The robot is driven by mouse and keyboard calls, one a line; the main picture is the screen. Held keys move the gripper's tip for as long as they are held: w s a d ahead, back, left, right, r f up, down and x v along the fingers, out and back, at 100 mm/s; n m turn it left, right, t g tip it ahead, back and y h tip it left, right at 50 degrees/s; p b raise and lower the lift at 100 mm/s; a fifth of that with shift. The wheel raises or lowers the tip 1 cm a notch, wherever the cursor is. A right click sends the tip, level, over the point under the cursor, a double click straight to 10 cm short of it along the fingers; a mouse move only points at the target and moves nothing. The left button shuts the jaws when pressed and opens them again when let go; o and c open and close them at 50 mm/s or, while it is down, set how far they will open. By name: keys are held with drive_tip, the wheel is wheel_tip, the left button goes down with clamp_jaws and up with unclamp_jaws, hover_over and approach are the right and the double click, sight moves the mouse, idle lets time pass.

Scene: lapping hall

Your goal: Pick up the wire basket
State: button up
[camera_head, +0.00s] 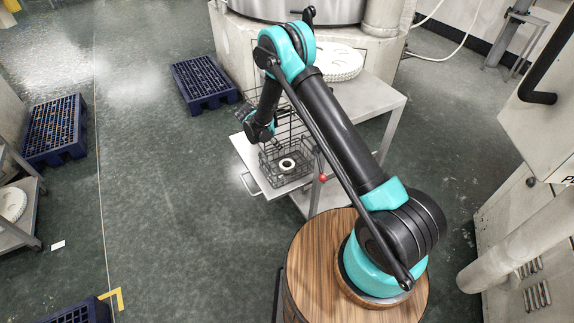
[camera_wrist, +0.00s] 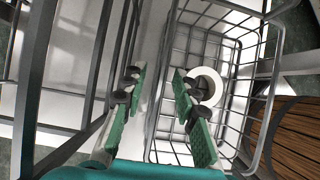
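The wire basket (camera_head: 287,165) is dark grey mesh with an open top and stands on a pale metal cart top. A white ring (camera_head: 287,165) lies inside it; the ring (camera_wrist: 205,86) also shows in the wrist view. My gripper (camera_head: 277,141) is over the basket's far left side. In the wrist view my gripper (camera_wrist: 160,98) is open, its green-padded fingers apart with nothing clamped. The left wires of the basket (camera_wrist: 232,34) run through or below the gap between the fingers. I cannot tell whether they touch.
The cart's lower shelf (camera_head: 246,152) and upper top (camera_head: 375,92) are close to my arm. More wire mesh (camera_head: 243,106) stands behind my gripper. Blue pallets (camera_head: 203,81) lie on the floor at the left and back. The left floor is mostly clear.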

sight(287, 154)
drive_tip(key=x, duration=0.5)
drive_tip(key=shift+d+f, duration=0.1)
drive_tip(key=shift+f, duration=0.2)
clamp_jaws()
